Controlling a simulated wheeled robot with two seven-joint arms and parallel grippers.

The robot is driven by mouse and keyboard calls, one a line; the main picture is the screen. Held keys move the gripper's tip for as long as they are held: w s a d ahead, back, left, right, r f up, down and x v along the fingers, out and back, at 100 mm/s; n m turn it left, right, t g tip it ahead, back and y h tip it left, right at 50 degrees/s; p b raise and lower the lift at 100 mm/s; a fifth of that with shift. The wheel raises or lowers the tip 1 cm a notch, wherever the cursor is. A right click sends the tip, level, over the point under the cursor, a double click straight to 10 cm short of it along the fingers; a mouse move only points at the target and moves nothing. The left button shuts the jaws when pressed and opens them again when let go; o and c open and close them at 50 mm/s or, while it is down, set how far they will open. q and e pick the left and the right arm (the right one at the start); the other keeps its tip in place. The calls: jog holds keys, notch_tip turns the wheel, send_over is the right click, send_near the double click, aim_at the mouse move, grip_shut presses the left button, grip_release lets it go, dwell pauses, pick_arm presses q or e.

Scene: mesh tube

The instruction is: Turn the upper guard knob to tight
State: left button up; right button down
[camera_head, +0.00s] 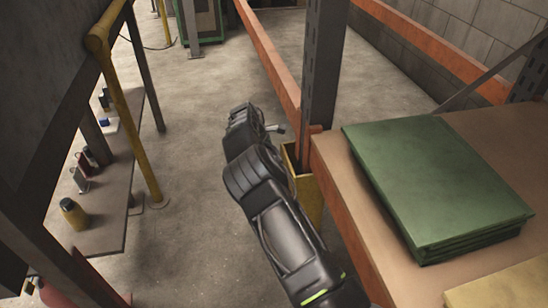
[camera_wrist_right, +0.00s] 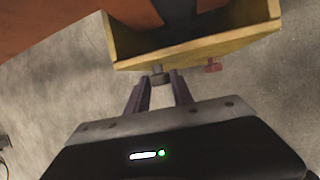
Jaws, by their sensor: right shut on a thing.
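The yellow guard (camera_head: 313,200) wraps the foot of the dark rack post. In the right wrist view the guard (camera_wrist_right: 200,50) fills the upper middle, with two knobs on its near side. A dark grey knob (camera_wrist_right: 157,72) sits between the fingertips of my right gripper (camera_wrist_right: 160,77), which is shut on it. A red knob (camera_wrist_right: 212,66) stands to the right, clear of the fingers. I cannot tell which way the gripped knob is turned. In the head view my right arm hides part of the guard and its knobs. My left gripper is not in view.
The orange rack beam and shelf carry a stack of green panels (camera_head: 435,180) right of the post (camera_head: 325,65). A low shelf (camera_head: 105,220) with small bottles and a yellow rail (camera_head: 135,120) stand at the left. The concrete floor between is open.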

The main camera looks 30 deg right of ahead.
jog(key=t, duration=0.1)
jog(key=t+h, duration=0.1)
jog(key=s+m+t+p, duration=0.1)
jog(key=t, duration=0.1)
jog(key=shift+a+f+h, duration=0.1)
jog(key=shift+f+h, duration=0.15)
jog(key=shift+h, duration=0.05)
jog(key=shift+t, duration=0.4)
jog(key=c, duration=1.1)
grip_release()
jog(key=shift+r, duration=0.1)
